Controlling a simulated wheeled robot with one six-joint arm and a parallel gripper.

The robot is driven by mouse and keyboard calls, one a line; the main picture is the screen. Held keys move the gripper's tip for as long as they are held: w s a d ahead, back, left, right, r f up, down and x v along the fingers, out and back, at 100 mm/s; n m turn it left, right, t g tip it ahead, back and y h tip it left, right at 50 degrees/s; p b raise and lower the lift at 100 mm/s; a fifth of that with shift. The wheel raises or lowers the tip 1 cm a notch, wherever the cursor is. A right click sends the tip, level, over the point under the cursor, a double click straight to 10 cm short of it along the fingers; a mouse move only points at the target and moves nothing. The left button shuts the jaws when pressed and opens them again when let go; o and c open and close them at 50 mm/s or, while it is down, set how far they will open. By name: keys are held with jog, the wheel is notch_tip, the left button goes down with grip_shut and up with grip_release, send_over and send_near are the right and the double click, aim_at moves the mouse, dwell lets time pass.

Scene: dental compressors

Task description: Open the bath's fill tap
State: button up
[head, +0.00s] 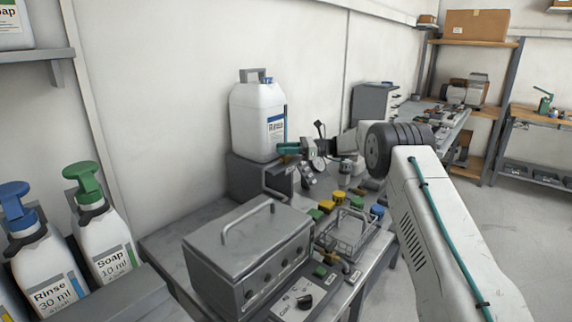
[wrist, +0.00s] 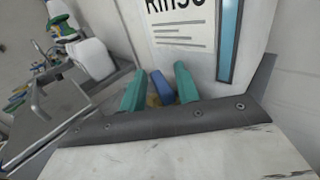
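A white jug labelled Rinse (head: 258,120) stands on a dark grey block (head: 250,178) against the wall. Its label and blue level strip (wrist: 230,40) fill the top of the wrist view. My gripper (head: 284,149) is at the jug's lower front right, its teal fingers pointing at it. In the wrist view my gripper (wrist: 157,82) is open, with a blue tap handle (wrist: 161,88) between the fingers. A gap shows on the handle's left; contact on the right cannot be told. The tap's lower part is hidden. The lidded metal bath (head: 245,250) stands nearer on the bench.
A wire basket (head: 347,232) and several coloured caps stand right of the bath. A control box (head: 305,298) lies in front. Pump bottles of Rinse (head: 50,265) and Soap (head: 105,240) stand at the left. Open floor (head: 500,220) is at the right.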

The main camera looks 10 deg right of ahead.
jog(key=m+t+h, duration=0.1)
jog(key=m+t, duration=0.1)
jog(key=t, duration=0.1)
jog(key=m+t+h, duration=0.1)
jog(key=m+t, duration=0.1)
jog(key=t, duration=0.1)
jog(key=shift+s+a+m+t+h, duration=0.1)
jog(key=shift+s+m+t+h, duration=0.05)
jog(key=shift+m+t+h, duration=0.2)
jog(key=m+t+h, duration=0.4)
jog(key=shift+t+h, duration=0.25)
jog(key=shift+t, duration=0.1)
jog(key=v, duration=0.8)
jog(key=s+a+r+n+g, duration=0.3)
jog(key=s+a+n, duration=0.1)
jog(key=s, duration=0.5)
jog(key=s+a+r+n+g, duration=0.3)
jog(key=s+a+n+g, duration=0.1)
jog(key=s+n, duration=0.3)
jog(key=s+a+r+n+g+y, duration=0.1)
jog(key=s+a+r+n+g, duration=0.2)
jog(key=s, duration=0.8)
jog(key=shift+a+r+n+g, duration=0.35)
jog(key=shift+a+n+g, duration=0.15)
jog(key=shift+a+n, duration=0.55)
jog(key=shift+d, duration=0.1)
